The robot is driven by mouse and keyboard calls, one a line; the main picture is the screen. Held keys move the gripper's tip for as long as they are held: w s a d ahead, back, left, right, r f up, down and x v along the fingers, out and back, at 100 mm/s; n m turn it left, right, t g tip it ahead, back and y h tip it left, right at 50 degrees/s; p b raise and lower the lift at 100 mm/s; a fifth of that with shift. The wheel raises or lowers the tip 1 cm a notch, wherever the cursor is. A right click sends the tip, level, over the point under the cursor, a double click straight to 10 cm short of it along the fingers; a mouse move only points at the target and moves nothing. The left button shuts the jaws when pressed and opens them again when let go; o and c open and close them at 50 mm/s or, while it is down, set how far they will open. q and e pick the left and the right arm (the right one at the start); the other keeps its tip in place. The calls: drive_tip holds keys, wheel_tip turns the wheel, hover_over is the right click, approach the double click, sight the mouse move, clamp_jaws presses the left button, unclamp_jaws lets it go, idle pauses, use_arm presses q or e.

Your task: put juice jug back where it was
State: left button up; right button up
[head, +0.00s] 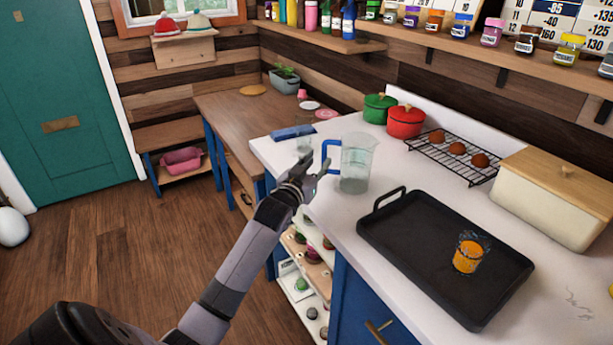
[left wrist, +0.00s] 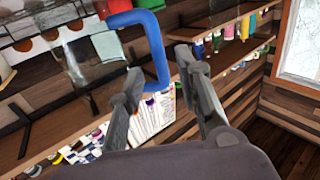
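The juice jug (head: 359,163) is clear with a blue handle and stands upright on the white counter. It looks empty or holds only clear contents. My left gripper (head: 318,172) is at its handle side. In the left wrist view, the fingers of my left gripper (left wrist: 160,82) are apart, with the jug's blue handle (left wrist: 155,45) showing between their tips. I cannot tell whether either finger touches it. A glass of orange juice (head: 467,256) stands on the black tray (head: 400,237). My right gripper is not in view.
Behind the jug are a green pot (head: 378,109), a red pot (head: 405,122) and a cooling rack (head: 432,160) with brown baked items. A cream bread box (head: 545,205) stands at the right. A blue folded cloth (head: 292,132) lies near the counter's far left edge.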

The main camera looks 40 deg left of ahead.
use_arm(q)
drive_tip(key=v, duration=0.7)
idle(0.5)
